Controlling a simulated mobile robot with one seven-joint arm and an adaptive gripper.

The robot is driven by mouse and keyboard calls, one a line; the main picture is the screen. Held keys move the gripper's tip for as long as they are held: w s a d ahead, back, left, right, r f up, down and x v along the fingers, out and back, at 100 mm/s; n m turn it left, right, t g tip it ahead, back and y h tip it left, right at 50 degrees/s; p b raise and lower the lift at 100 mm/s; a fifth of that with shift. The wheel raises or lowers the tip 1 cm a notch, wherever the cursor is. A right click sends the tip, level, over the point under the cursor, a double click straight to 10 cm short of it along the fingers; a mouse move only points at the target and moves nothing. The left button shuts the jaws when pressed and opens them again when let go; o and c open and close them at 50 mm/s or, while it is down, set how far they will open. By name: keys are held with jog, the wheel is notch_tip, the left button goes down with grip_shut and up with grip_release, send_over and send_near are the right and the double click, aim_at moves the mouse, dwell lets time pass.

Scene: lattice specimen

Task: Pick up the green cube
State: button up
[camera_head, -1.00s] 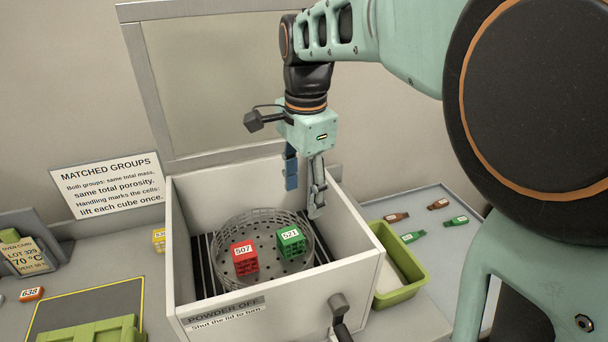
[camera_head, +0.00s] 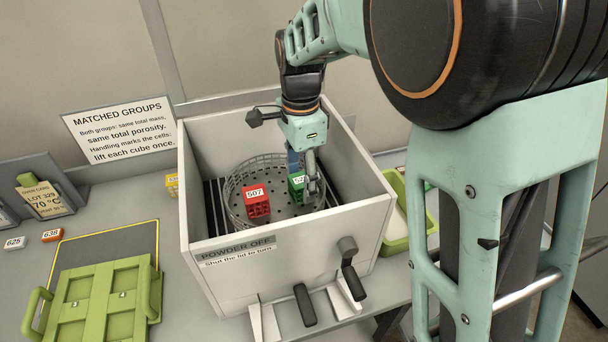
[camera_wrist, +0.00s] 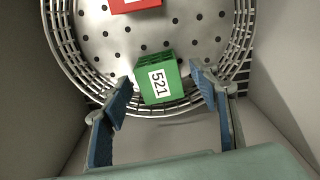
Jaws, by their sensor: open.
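The green cube (camera_head: 296,187) stands in a round perforated metal basket (camera_head: 236,205) inside a white box, partly hidden by my gripper in the head view. In the wrist view the green cube (camera_wrist: 159,78) shows a white label reading 521. My gripper (camera_head: 304,178) is open and has come down into the box at the cube. In the wrist view its blue-padded fingertips (camera_wrist: 162,80) stand to the left and right of the cube, with gaps on both sides. A red cube (camera_head: 256,202) labelled 507 sits to the left in the same basket; its edge (camera_wrist: 136,4) shows in the wrist view.
A green lidded case (camera_head: 98,305) lies at the lower left. Handles (camera_head: 350,270) stick out at the box front.

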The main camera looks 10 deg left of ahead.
jog(key=shift+f, duration=0.5)
jog(key=c, duration=1.2)
jog(key=shift+r, duration=0.15)
